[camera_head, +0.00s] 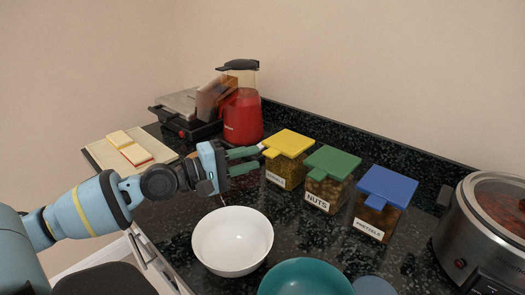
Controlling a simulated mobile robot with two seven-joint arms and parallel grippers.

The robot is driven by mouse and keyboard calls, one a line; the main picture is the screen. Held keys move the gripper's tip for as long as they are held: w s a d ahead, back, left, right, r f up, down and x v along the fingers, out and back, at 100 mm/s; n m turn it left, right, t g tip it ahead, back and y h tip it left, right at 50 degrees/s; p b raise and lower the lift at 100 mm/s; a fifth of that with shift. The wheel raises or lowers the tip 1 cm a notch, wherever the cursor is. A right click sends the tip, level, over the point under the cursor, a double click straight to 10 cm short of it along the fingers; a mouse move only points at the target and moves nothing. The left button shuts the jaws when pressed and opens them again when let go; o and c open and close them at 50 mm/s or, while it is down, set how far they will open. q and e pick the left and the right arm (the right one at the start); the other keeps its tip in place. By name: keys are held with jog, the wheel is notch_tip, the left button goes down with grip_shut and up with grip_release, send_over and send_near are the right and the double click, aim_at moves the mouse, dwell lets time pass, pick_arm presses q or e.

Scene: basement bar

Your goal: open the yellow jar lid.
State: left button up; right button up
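The yellow jar lid (289,142) sits flat on a square clear jar (284,173) with a label on its front. The lid has a tab sticking out toward the front left. It appears closed. My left gripper (258,158) reaches in from the left, just left of this tab. Its two green fingers are apart, with a gap between them and nothing visible held. The upper fingertip is very close to the lid's edge; I cannot tell whether it touches. My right gripper is not in view.
A green-lidded nuts jar (332,164) and blue-lidded pretzels jar (386,190) stand to the right. A white bowl (233,242) and teal bowl (305,279) are in front. A red blender (242,116) is behind; a slow cooker (480,235) stands at right.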

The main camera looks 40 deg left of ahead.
aim_at(265, 155)
pick_arm(q)
jog(key=shift+p+x, duration=0.85)
jog(key=shift+x, duration=1.3)
grip_shut()
